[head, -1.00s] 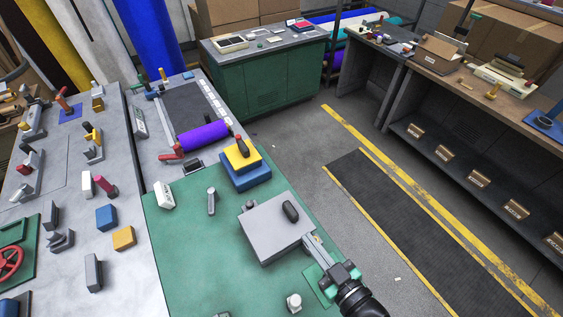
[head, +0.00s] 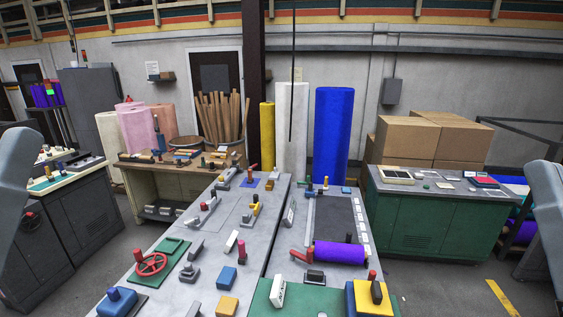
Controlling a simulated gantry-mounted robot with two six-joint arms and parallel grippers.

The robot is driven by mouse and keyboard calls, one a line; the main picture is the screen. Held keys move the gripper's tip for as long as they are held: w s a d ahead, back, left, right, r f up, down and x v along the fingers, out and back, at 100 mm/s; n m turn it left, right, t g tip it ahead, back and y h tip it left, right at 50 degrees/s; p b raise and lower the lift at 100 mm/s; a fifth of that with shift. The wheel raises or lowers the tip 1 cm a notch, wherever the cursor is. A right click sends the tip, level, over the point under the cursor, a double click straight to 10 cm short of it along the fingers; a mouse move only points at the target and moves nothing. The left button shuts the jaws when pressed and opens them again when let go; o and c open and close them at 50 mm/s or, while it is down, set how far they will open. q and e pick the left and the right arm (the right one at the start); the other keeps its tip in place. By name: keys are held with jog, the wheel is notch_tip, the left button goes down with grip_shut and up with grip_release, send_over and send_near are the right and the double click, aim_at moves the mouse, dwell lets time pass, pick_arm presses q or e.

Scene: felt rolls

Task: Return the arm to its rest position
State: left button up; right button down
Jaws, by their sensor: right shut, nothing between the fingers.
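Neither of my grippers shows in the head view. Grey links of my own arms stand at the left and right edges of the picture. The purple felt roll (head: 340,254) lies across the right end of the bench, in front of a dark panel (head: 335,219). A green mat (head: 262,298) shows in part at the bottom.
The grey bench (head: 213,235) carries several clamps, a red handwheel (head: 152,264) and small blocks. A green cabinet (head: 430,220) with cardboard boxes (head: 409,138) behind it stands right. A blue roll (head: 333,135) stands upright at the back.

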jog(key=s+a+r+n+t+y+p, duration=0.1)
jog(key=a+r+n+y+p, duration=0.15)
jog(key=r+p, duration=0.65)
jog(key=a+r+n+y+p, duration=0.1)
jog(key=r+n+y+p, duration=0.25)
jog(key=r+p, duration=0.6)
notch_tip(320, 180, down, 28)
jog(key=b, duration=3.1)
jog(key=shift+s, duration=0.15)
jog(key=shift+d, duration=0.1)
